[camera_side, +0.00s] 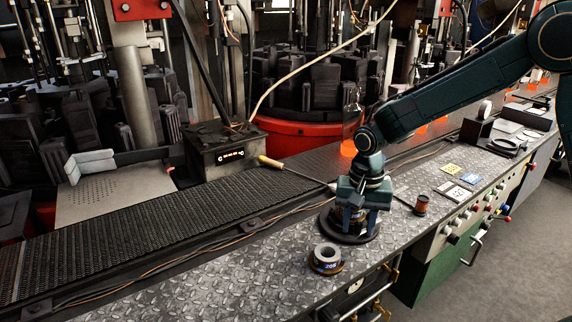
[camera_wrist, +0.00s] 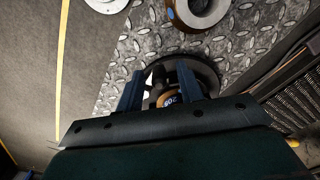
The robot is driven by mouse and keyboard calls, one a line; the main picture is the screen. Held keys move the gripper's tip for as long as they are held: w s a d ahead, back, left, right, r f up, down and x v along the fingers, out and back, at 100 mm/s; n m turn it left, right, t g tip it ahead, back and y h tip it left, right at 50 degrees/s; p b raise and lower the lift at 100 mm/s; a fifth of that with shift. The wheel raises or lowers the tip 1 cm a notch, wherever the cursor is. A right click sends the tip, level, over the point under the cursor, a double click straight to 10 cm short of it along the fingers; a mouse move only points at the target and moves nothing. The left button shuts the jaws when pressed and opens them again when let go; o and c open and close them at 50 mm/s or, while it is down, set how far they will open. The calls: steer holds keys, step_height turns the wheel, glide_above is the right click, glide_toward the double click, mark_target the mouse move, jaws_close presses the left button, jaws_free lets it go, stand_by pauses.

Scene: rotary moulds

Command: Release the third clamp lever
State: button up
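My gripper (camera_side: 352,228) points down over a dark round base (camera_side: 366,238) on the diamond-plate bench. In the wrist view, its two blue fingers (camera_wrist: 158,90) stand apart on either side of a dark part on the round base. A gold-brown piece with a dark numbered label (camera_wrist: 168,99) shows low between them. I cannot tell whether either finger touches it. No part can be clearly identified as the third clamp lever; the gripper hides much of the base.
A grey ring with a blue label (camera_side: 326,258) sits in front of the base. A rod with a yellow handle (camera_side: 271,162) reaches behind my gripper. A small brown spool (camera_side: 421,204) stands to the right. A dark conveyor (camera_side: 150,213) runs behind; bare bench (camera_side: 225,285) lies front left.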

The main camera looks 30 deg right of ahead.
steer(key=shift+r, duration=0.1)
step_height(320, 180, up, 14)
stand_by(0.7)
steer(key=shift+s, duration=0.1)
stand_by(0.5)
steer(key=s+d+r+n+t, duration=0.1)
steer(key=s+n, duration=0.3)
steer(key=s, duration=0.7)
steer(key=s+d+r+n+t, duration=0.2)
steer(key=s+d+n+t, duration=0.1)
steer(key=s, duration=0.9)
steer(key=shift+s+d+n+t, duration=0.2)
steer(key=shift+n+t, duration=0.6)
steer(key=shift+n, duration=0.3)
